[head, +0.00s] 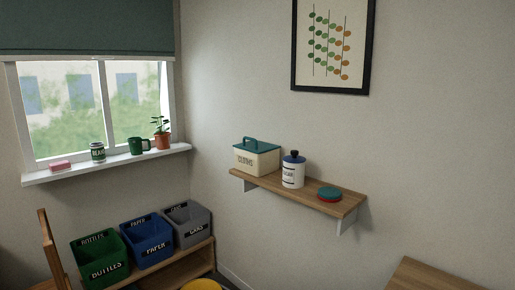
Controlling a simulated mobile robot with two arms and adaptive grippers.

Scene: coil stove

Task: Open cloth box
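The cloth box (257,160) stands at the left end of a wooden wall shelf in the head view. It is cream with dark lettering on its front. Its teal lid (262,147), with a handle on top, sits closed on it. Neither of my grippers is in view.
The shelf (285,188) also holds a white jar (293,172) with a dark lid and a teal and red round item (329,194). Green (108,265), blue (152,245) and grey (190,228) bins stand lower left. A window sill (75,172) holds several small things.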

